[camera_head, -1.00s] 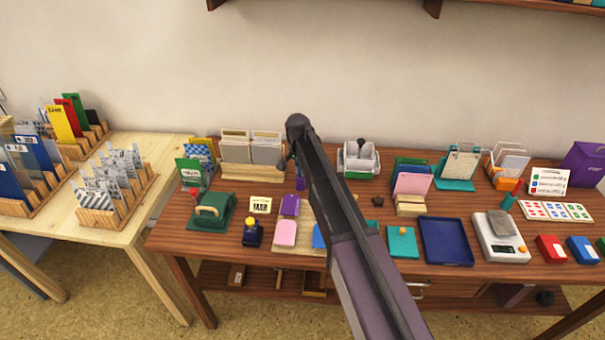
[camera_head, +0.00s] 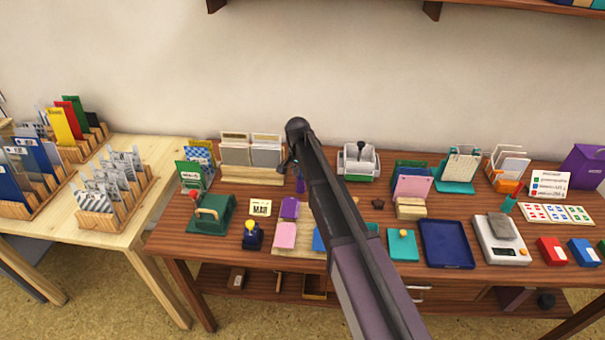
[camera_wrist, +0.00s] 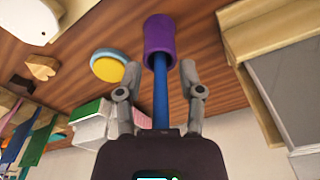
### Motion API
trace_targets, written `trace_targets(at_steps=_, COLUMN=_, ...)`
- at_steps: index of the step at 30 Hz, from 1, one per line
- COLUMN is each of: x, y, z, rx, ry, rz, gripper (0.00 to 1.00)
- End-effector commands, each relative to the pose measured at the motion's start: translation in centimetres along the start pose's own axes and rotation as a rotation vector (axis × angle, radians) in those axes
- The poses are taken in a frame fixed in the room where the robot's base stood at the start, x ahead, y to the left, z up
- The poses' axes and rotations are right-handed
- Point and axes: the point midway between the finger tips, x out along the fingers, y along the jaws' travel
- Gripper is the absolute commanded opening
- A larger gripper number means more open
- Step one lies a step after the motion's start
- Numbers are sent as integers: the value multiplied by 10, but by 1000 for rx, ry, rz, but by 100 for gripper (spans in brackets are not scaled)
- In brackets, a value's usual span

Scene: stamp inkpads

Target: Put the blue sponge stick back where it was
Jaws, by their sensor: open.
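A blue stick (camera_wrist: 161,98) with a thick purple cylinder (camera_wrist: 159,38) at its far end stands between the fingers of my gripper (camera_wrist: 160,76) in the wrist view. I cannot tell whether the purple part is the sponge or a holder around it. The fingers are apart, one on each side of the stick, with visible gaps. In the head view the purple part (camera_head: 300,184) shows at the left of my arm, on or just above the brown table (camera_head: 345,200). My arm hides most of the gripper and the stick there.
A wooden rack with grey cards (camera_head: 236,152) stands behind and left of the gripper. A round yellow-and-blue piece (camera_wrist: 108,67) lies close by in the wrist view. Purple (camera_head: 289,207) and pink (camera_head: 285,235) pads lie in front. A navy tray (camera_head: 446,243) is to the right.

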Motion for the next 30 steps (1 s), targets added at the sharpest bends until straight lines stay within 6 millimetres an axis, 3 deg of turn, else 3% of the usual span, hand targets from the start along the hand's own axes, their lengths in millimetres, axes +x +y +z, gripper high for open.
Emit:
trace_targets(at_steps=11, x=-16, y=0, z=0, rx=0, ry=0, rz=0, gripper=49)
trace_targets(at_steps=30, x=-70, y=0, z=-1, rx=0, ry=0, rz=0, gripper=49)
